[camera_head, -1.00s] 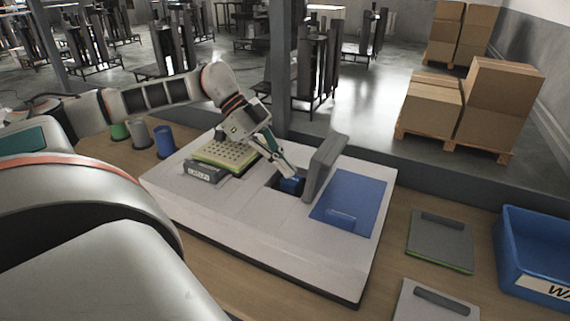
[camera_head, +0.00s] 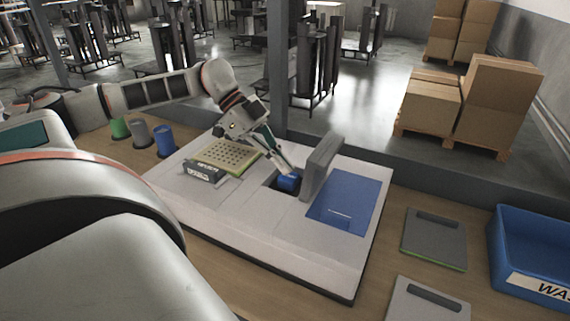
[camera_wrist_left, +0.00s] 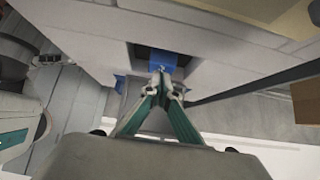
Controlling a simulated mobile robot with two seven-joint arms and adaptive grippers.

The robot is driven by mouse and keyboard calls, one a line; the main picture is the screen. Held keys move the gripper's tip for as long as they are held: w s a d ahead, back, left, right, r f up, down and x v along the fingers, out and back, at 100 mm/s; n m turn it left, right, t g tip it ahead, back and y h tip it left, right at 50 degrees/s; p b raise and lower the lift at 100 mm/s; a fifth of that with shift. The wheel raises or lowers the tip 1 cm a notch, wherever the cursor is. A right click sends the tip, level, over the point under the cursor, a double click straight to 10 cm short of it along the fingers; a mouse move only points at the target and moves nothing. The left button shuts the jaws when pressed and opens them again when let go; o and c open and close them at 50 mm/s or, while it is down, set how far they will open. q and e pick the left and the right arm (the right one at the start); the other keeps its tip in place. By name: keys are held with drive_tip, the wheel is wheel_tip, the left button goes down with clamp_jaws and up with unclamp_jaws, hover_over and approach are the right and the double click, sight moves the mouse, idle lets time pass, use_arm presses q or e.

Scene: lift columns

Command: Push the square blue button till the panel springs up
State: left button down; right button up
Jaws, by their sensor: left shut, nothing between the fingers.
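The square blue button (camera_head: 288,183) sits in a dark recess in the white console (camera_head: 240,215); it also shows in the left wrist view (camera_wrist_left: 163,62). A thick grey panel (camera_head: 321,166) stands upright just right of the recess. My left gripper (camera_head: 291,169) is shut and empty, reaching down from the upper left with its tips at the button's far side. In the left wrist view the fingertips (camera_wrist_left: 164,76) overlap the button's near edge; I cannot tell whether they touch it. My right gripper is not in view.
A blue plate (camera_head: 349,203) lies right of the upright panel, and a yellow-green perforated tray (camera_head: 228,155) is on the left. A blue bin (camera_head: 530,250) and grey lidded plates (camera_head: 434,239) are at the right. Three cups, one blue (camera_head: 164,140), stand behind left.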

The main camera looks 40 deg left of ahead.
use_arm(q)
wheel_tip(320, 180, up, 3)
drive_tip(key=shift+a+r+p, duration=0.1)
drive_tip(key=shift+p, duration=0.45)
drive_tip(key=b+v, duration=0.1)
drive_tip(key=v, duration=0.8)
drive_tip(key=shift+a+r, duration=0.15)
drive_tip(key=shift+a, duration=0.1)
drive_tip(key=shift+s, duration=0.25)
